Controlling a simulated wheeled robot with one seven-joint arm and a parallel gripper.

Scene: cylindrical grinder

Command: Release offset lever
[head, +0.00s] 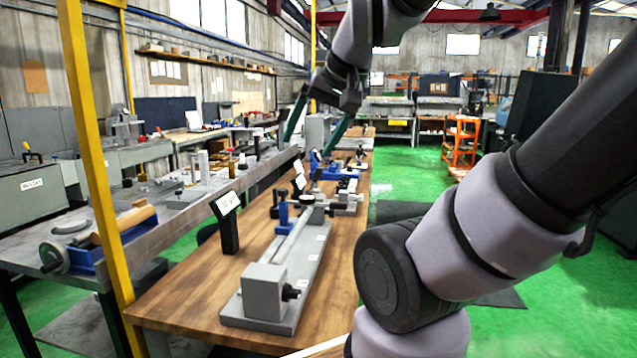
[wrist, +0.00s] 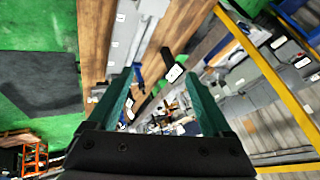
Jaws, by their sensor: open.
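A grey machine bed (head: 312,250) lies along the wooden bench, with a grey block (head: 266,290) bearing a black knob at its near end. Blue parts (head: 283,215) and small fittings stand farther along. I cannot tell which part is the offset lever. My gripper (head: 304,152) is open, its green fingers pointing down above the far part of the bench, with nothing visible between them. In the wrist view my gripper (wrist: 158,75) is also open, and the bed (wrist: 128,35) shows at upper left, apart from the fingers.
A black stand with a white label (head: 229,222) rises left of the bed. A yellow post (head: 92,150) stands at the left, near a bench with a blue vise (head: 88,258). An orange cart (head: 461,147) stands at the back right.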

